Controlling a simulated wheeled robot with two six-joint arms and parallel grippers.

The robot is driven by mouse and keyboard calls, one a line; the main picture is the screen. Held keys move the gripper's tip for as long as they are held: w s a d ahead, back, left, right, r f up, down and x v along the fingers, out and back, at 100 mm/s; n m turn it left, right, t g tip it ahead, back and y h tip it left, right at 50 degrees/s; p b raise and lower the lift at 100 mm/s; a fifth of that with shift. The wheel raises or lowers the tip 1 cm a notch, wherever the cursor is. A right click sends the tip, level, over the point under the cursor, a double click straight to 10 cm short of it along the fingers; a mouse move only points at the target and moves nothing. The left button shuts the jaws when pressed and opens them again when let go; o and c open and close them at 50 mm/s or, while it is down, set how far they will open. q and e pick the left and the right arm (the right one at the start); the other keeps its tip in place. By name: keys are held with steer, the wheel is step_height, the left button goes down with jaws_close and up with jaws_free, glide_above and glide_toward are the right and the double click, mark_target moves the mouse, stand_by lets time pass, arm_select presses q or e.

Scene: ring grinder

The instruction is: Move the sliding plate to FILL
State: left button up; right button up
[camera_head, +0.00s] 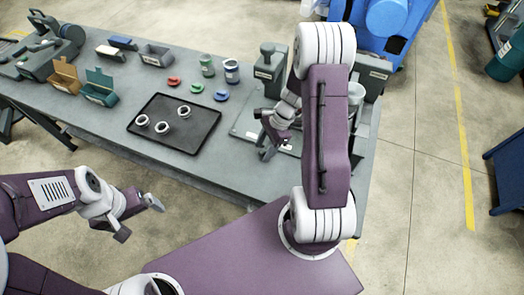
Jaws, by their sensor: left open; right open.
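A grey machine (268,72) stands at the right end of the workbench, on a light base (243,127) with small labels too small to read. My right arm covers much of it, so I cannot make out the sliding plate or its position. My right gripper (276,148) is over the front of this base, fingers pointing down, open with nothing seen between them. I cannot tell whether it touches anything. My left gripper (139,218) is open and empty in front of the bench, well away from the machine.
A black tray (148,137) with several white rings lies mid-bench. Behind it are red, green and blue rings (221,95) and small jars (231,71). Orange and teal boxes (100,87) and another grey machine (52,42) stand to the left. The bench's front strip is clear.

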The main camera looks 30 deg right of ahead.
steer(key=shift+x, duration=0.8)
steer(key=shift+s, duration=0.1)
steer(key=shift+c, duration=0.3)
steer(key=c, duration=1)
jaws_close()
steer(key=shift+d+r, duration=0.1)
